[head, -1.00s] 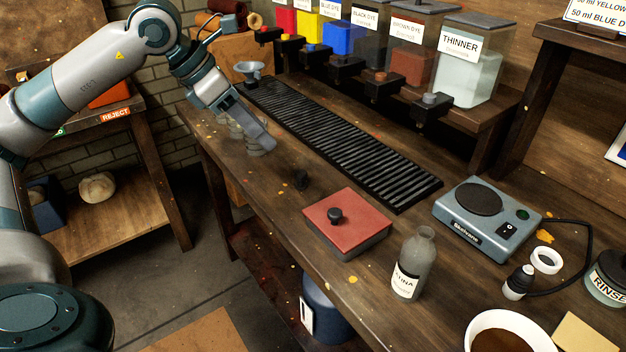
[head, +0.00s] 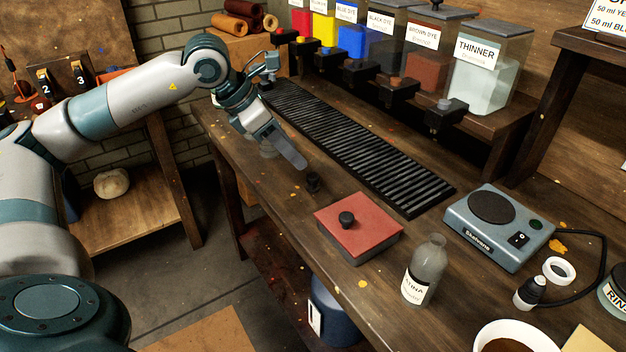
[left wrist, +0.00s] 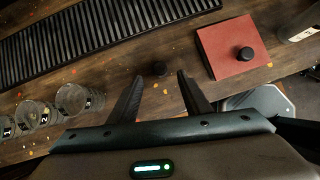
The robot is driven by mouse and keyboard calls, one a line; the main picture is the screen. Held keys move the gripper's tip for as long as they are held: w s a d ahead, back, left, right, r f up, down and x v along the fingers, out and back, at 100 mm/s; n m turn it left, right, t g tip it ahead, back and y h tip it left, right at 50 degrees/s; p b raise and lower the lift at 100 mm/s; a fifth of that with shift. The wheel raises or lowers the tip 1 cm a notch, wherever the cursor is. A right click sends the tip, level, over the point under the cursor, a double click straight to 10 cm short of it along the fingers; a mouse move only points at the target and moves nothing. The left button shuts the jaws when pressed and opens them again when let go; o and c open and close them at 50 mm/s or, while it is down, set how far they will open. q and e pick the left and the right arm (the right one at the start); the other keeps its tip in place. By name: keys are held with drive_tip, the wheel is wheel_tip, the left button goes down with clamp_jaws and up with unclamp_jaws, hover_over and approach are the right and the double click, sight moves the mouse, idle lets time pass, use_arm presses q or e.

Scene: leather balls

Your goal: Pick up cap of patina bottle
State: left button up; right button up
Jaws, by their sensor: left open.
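The patina bottle (head: 425,272) is a grey bottle with a white label, standing uncapped near the table's front edge. My right gripper is out of view.
A black ribbed mat (head: 350,145) runs behind the cap. Glass beakers (left wrist: 73,98) stand left of the gripper. A hot plate (head: 498,228) and a dropper bottle (head: 529,292) are at the right.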

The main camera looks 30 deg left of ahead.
sight(313, 175)
use_arm(q)
drive_tip(key=x, duration=0.4)
drive_tip(key=shift+w+d+f, duration=0.1)
drive_tip(key=shift+w+f, duration=0.05)
drive_tip(key=shift+f, duration=0.1)
drive_tip(key=shift+w+f, duration=0.1)
drive_tip(key=shift+f, duration=0.1)
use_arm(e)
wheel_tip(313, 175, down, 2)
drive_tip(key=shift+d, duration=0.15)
use_arm(q)
drive_tip(key=shift+d+f+p, duration=0.1)
drive_tip(key=shift+p, duration=0.25)
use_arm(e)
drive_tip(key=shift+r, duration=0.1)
use_arm(q)
drive_tip(key=shift+w+d+f, duration=0.1)
drive_tip(key=shift+f, duration=0.15)
drive_tip(key=p+x, duration=0.1)
drive_tip(key=x, duration=0.2)
drive_tip(key=shift+w+f, duration=0.15)
drive_tip(key=shift+f, duration=0.2)
drive_tip(key=shift+w+d+f, duration=0.1)
drive_tip(key=shift+w+f, duration=0.05)
drive_tip(key=shift+f, duration=0.15)
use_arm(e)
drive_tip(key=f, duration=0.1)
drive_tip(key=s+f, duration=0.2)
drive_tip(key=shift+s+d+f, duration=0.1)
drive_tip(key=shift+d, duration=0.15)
